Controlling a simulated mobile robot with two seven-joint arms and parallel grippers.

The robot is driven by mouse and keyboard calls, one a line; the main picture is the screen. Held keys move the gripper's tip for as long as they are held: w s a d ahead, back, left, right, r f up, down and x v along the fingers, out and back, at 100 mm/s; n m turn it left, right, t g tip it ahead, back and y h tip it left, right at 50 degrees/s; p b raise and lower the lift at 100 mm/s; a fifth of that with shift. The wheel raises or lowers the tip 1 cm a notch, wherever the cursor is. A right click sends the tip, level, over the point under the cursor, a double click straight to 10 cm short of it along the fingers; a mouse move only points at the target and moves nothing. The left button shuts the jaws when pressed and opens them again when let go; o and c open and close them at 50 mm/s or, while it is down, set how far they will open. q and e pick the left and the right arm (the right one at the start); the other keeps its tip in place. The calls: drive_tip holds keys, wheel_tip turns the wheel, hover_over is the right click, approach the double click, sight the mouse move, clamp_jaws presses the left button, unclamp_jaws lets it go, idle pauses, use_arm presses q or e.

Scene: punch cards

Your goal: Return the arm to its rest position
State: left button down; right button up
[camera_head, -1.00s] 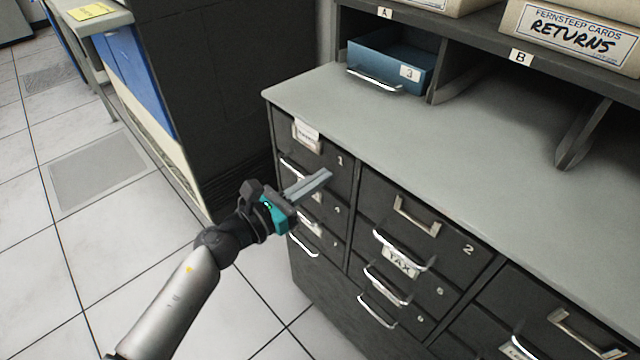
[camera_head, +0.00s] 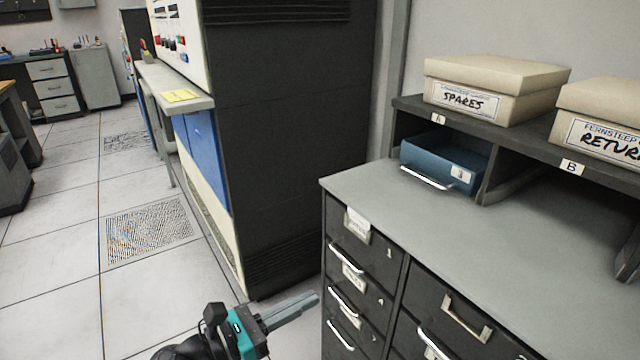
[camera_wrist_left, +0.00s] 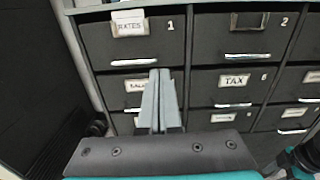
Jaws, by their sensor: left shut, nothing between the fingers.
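My left gripper (camera_head: 300,304) is at the bottom of the head view, just left of the dark card cabinet (camera_head: 362,280). Its fingers are together with nothing between them. In the left wrist view the closed fingers (camera_wrist_left: 160,98) point toward the cabinet's drawer fronts (camera_wrist_left: 130,42), apart from them as far as I can tell. My right gripper does not show in the head view.
A blue drawer (camera_head: 440,163) sits in bay A above the grey cabinet top (camera_head: 480,225). Boxes marked SPARES (camera_head: 490,88) and RETURNS (camera_head: 605,125) stand on the shelf. A tall dark cabinet (camera_head: 285,140) stands behind my gripper. The tiled floor (camera_head: 60,300) at left is clear.

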use_arm(q)
drive_tip(key=s+a+f+n+y+p, duration=0.1)
drive_tip(key=a+f+n+y, duration=0.35)
drive_tip(key=f+n, duration=0.4)
drive_tip(key=s+a+f+n+t+y+p, duration=0.1)
drive_tip(key=a+f+n+y, duration=0.2)
drive_tip(key=a+f+n, duration=0.45)
drive_tip(key=s+a+f+n+y+p, duration=0.1)
drive_tip(key=a+f+n+y, duration=0.25)
drive_tip(key=f+n, duration=0.6)
drive_tip(key=s+a+f+n+g+y, duration=0.1)
drive_tip(key=s+f+n+g, duration=0.2)
drive_tip(key=s, duration=0.7)
drive_tip(key=s+a+f+n+g+y+p, duration=0.1)
drive_tip(key=s+a+f+n+g+y, duration=0.1)
drive_tip(key=s+f+n, duration=0.5)
drive_tip(key=s+a+f+n+g+y+p, duration=0.1)
drive_tip(key=s+f+n+g, duration=0.3)
drive_tip(key=s+n, duration=0.5)
drive_tip(key=s+f, duration=0.1)
drive_tip(key=s, duration=0.3)
drive_tip(key=shift+a+f, duration=0.2)
drive_tip(key=shift+a, duration=0.05)
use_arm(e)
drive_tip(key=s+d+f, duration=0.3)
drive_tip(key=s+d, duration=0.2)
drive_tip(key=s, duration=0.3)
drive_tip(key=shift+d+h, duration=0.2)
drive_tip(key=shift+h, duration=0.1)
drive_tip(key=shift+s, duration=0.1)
